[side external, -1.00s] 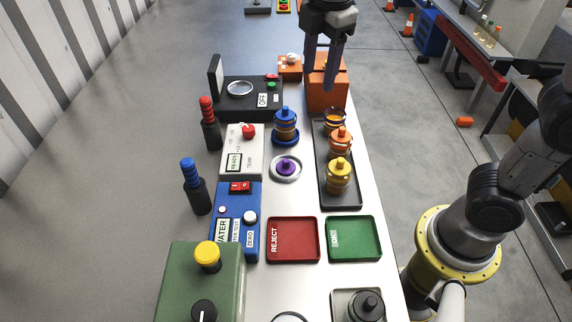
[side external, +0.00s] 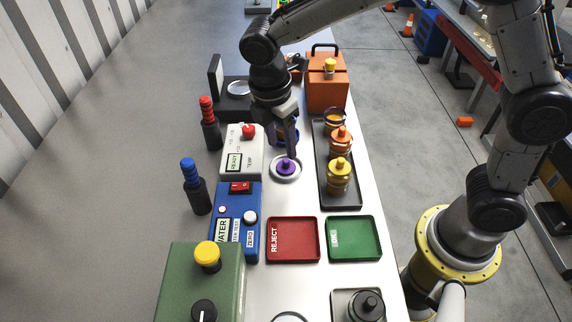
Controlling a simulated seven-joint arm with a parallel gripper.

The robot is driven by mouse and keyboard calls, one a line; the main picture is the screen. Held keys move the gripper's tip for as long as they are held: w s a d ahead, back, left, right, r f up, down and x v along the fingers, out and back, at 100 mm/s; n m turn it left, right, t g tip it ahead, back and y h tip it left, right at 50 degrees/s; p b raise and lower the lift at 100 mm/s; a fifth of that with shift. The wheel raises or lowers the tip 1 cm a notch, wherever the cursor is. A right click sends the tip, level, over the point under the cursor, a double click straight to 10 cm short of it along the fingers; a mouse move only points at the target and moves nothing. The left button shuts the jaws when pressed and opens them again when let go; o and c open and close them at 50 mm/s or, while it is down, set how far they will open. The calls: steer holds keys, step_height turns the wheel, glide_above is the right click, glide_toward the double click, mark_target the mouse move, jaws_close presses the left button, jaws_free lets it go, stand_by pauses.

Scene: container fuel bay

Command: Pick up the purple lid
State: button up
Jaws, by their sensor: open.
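The purple lid (side external: 286,168) is small and round with a knob on top. It sits in a white round dish (side external: 274,174) in the middle of the bench. My gripper (side external: 288,152) points down just above and behind the lid, open, with its fingertips close to the knob. I cannot tell whether they touch it. The gripper partly hides the blue jar behind it.
To the right a dark tray (side external: 354,205) holds an orange-lidded jar (side external: 341,141), a yellow jar (side external: 338,178) and an open jar (side external: 334,118). A white TEMP box (side external: 240,160) stands close on the left. Red (side external: 292,240) and green (side external: 354,239) trays lie in front.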

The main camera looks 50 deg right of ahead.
mark_target(286, 160)
steer(key=shift+d+f, duration=0.2)
steer(key=shift+f, duration=0.7)
steer(key=shift+d+f, duration=0.15)
steer(key=shift+f, duration=0.7)
steer(key=shift+d+f, duration=0.2)
steer(key=shift+f, duration=0.7)
jaws_close()
